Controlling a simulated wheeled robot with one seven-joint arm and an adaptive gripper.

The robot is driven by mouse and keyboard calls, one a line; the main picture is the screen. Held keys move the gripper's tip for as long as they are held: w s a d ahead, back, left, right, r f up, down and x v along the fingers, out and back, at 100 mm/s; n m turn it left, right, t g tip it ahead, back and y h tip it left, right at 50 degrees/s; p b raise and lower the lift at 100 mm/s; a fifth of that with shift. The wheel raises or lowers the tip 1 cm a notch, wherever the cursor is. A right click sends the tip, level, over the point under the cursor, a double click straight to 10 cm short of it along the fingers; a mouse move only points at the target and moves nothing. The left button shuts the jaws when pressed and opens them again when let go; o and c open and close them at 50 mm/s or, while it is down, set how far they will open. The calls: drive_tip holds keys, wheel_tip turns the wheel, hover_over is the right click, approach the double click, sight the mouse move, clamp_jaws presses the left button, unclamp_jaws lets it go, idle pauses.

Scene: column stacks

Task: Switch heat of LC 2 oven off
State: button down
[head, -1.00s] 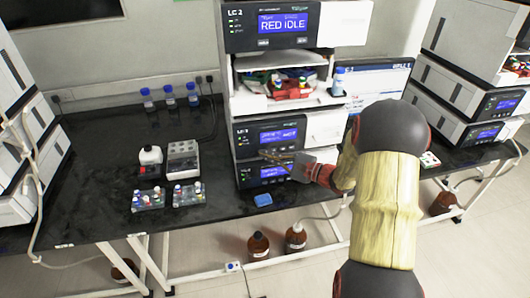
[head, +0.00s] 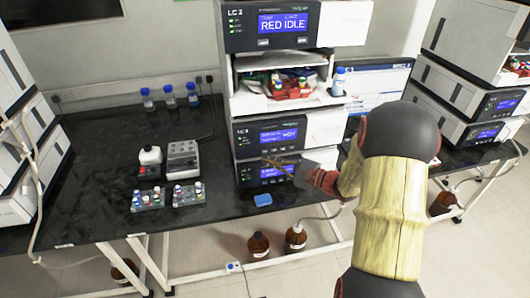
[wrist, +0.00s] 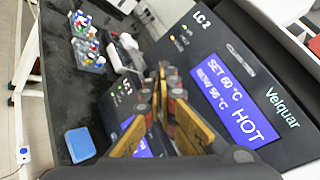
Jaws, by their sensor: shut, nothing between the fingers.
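The LC 2 oven (head: 270,135) is the dark-fronted unit in the lower part of the middle stack. In the wrist view the oven (wrist: 225,85) has a lit blue screen (wrist: 237,108) reading SET 60 °C, a second line near 56 °C, and HOT. Small indicator lights (wrist: 178,42) show beside its LC 2 label, one of them orange. My gripper (head: 266,160) is shut and empty, in front of the stack near the oven's lower edge. In the wrist view my gripper (wrist: 165,70) covers part of the panel. I cannot tell whether it touches, and any buttons behind it are hidden.
Another unit (head: 244,174) with a blue screen sits directly below. The open sampler bay (head: 245,88) and a RED IDLE unit (head: 240,38) are above. A blue sponge-like block (head: 263,199) lies at the bench edge. Vial racks (head: 150,203) stand left on the black bench (head: 90,150).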

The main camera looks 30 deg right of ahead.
drive_tip(key=s, duration=0.1)
drive_tip(key=s+a, duration=0.1)
drive_tip(key=s, duration=0.1)
drive_tip(key=shift+s, duration=0.3)
idle(0.6)
